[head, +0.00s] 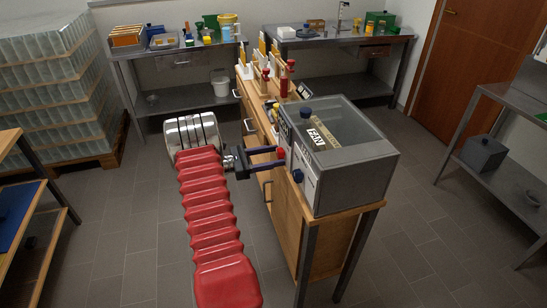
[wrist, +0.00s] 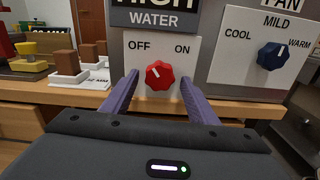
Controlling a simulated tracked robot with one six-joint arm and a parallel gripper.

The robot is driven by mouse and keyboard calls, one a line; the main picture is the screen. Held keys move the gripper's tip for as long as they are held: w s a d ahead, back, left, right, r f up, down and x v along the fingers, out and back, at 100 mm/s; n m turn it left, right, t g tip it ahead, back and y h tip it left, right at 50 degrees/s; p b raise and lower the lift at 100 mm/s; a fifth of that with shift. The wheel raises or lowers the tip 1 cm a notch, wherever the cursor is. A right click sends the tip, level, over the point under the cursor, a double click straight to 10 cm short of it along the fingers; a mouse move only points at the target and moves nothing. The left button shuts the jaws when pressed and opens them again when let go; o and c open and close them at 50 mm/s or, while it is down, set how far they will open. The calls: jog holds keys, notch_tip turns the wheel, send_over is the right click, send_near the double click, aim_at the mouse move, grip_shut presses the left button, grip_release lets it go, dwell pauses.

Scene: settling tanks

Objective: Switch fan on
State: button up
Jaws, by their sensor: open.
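A red knob (wrist: 159,74) sits on a white plate marked OFF and ON, below a dark sign reading WATER. Its white mark points up and left, towards OFF. A blue knob (wrist: 272,56) is to the right on a plate marked COOL, MILD and WARM, under a partly cut-off FAN sign. Its mark points roughly upward. In the head view the red knob (head: 281,153) and blue knob (head: 297,175) are on the front of a grey box (head: 350,165). My gripper (head: 280,157) is open, its purple fingers on either side of the red knob. Contact cannot be told.
The box stands on a wooden bench (head: 318,250) with drawers. Red-handled fittings (head: 287,80) and white blocks (wrist: 70,80) stand beside it on the bench. Steel tables (head: 180,52) line the back wall. Wrapped stacked goods (head: 55,90) are at the left. The floor around the bench is clear.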

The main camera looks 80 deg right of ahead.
jog(key=shift+s+d, duration=0.1)
jog(key=shift+s, duration=0.1)
jog(key=shift+c, duration=0.5)
jog(key=c, duration=0.9)
jog(key=shift+c, duration=0.2)
